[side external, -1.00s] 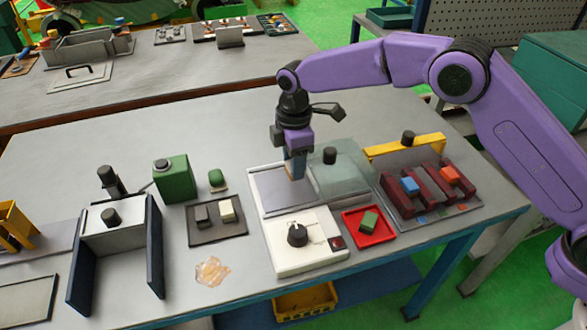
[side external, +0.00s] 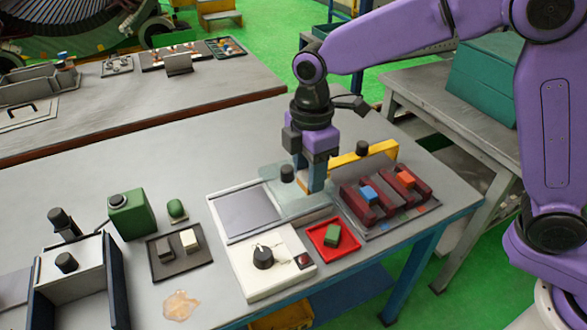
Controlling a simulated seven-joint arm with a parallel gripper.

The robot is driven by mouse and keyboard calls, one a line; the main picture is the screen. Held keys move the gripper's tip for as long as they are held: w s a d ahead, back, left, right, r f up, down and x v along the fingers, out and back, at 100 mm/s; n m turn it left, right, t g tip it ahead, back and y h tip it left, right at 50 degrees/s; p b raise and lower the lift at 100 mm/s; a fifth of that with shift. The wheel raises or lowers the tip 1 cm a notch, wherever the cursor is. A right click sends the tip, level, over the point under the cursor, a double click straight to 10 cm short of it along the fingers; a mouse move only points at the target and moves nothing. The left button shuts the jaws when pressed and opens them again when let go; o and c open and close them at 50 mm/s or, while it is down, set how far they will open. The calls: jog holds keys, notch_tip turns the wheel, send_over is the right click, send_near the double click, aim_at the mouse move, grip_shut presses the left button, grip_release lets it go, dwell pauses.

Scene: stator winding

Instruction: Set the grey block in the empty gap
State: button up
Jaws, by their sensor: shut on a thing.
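The maroon ribbed rack (side external: 419,187) stands at the right of the table. A blue block (side external: 369,194) and an orange block (side external: 405,178) sit between its ribs. The gap between those two (side external: 387,194) looks empty. My gripper (side external: 316,188) points down just left of the rack, in front of the yellow bar. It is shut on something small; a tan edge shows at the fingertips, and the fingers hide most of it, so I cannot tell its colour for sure. A dark grey block (side external: 165,248) lies on the dark tray (side external: 180,261), beside a cream block (side external: 190,240).
A clear lidded cover with a black knob (side external: 287,174) is close behind my gripper. A white panel with a black dial (side external: 263,257) and a red tray (side external: 334,254) with a green block (side external: 331,234) lie in front. The yellow bar (side external: 362,153) stands behind the rack.

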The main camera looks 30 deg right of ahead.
jog(key=shift+s+d, duration=0.1)
jog(key=shift+d, duration=0.35)
jog(key=shift+m, duration=0.3)
jog(key=shift+w+d+f, duration=0.25)
jog(key=shift+d+f, duration=1.3)
jog(key=shift+d, duration=2.15)
jog(key=shift+w+d+f, duration=0.3)
jog(key=shift+d+f, duration=1.3)
jog(key=shift+d, duration=2.05)
jog(key=shift+w+d+f, duration=0.25)
jog(key=shift+d+f, duration=1.3)
jog(key=shift+d, duration=2.15)
jog(key=shift+f, duration=1.35)
jog(key=o, duration=1.4)
jog(key=shift+r, duration=3.5)
